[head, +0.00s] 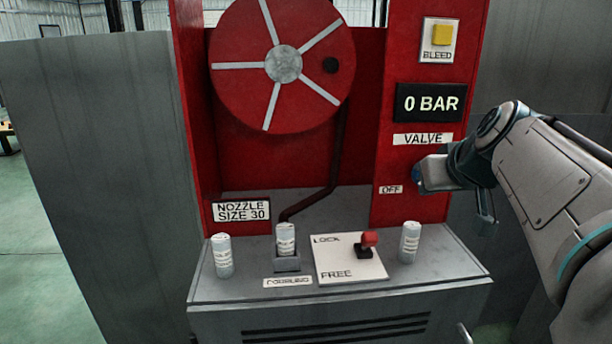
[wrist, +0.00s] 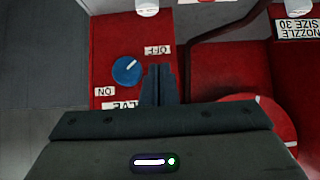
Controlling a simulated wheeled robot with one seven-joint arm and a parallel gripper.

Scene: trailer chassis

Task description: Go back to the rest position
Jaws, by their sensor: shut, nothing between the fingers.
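My gripper (head: 487,222) hangs at the right of the red panel (head: 415,60), pointing down, with nothing held. In the wrist view its fingers (wrist: 160,70) are together in front of the panel. The blue valve knob (wrist: 127,70) shows beside the fingers, apart from them in the picture, with its white mark toward the OFF label (wrist: 158,50). The wrist view is upside down. In the head view my wrist hides most of the knob. My forearm fills the right edge.
A grey bench (head: 340,297) carries several white cylinders; one (head: 286,240) stands in the coupling holder. A red-handled lever (head: 369,240) sits on the LOCK/FREE plate (head: 335,262). The display (head: 430,103) reads 0 BAR. A red reel (head: 240,90) and yellow BLEED button (head: 442,35) are above.

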